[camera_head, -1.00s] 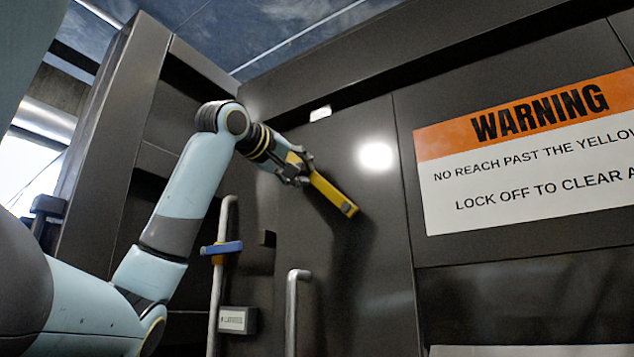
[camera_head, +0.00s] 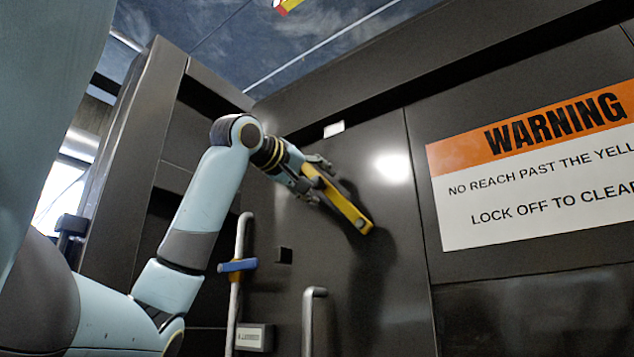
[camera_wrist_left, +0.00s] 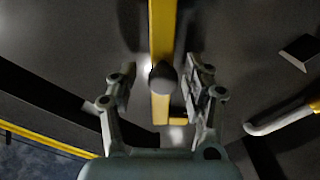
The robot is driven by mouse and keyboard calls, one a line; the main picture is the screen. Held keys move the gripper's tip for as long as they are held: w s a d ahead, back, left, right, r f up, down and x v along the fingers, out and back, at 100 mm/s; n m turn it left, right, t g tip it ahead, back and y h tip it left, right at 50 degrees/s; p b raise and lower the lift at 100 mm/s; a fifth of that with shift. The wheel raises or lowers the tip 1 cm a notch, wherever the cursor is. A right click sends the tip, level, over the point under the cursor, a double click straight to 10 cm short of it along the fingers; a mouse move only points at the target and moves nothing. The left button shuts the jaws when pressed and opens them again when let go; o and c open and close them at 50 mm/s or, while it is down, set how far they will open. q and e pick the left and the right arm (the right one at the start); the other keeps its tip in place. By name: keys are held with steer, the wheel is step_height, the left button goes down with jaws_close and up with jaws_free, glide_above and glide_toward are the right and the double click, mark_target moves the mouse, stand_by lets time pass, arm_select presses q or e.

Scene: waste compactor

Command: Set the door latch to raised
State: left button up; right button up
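The door latch (camera_head: 348,210) is a yellow bar on the dark door, slanting from upper left to lower right in the head view. In the left wrist view the latch (camera_wrist_left: 161,30) runs down between my fingers, with a dark round knob (camera_wrist_left: 163,78) in front of it. My left gripper (camera_head: 314,175) is at the upper left end of the bar. In the wrist view the left gripper (camera_wrist_left: 160,85) is open, one finger on each side with gaps to the bar. My right gripper is not in view.
A grey upright rod (camera_head: 238,300) with a blue handle (camera_head: 238,265) stands left of the door. A bent grey handle (camera_head: 308,320) is below the latch. A warning sign (camera_head: 540,205) is on the panel to the right. A small labelled box (camera_head: 253,337) is low down.

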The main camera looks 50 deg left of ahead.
arm_select(q)
steer(key=shift+w+a, duration=0.15)
steer(key=shift+w, duration=0.05)
steer(key=shift+s, duration=0.1)
steer(key=v, duration=0.7)
steer(key=shift+s, duration=0.2)
steer(key=shift+f, duration=0.1)
stand_by(0.4)
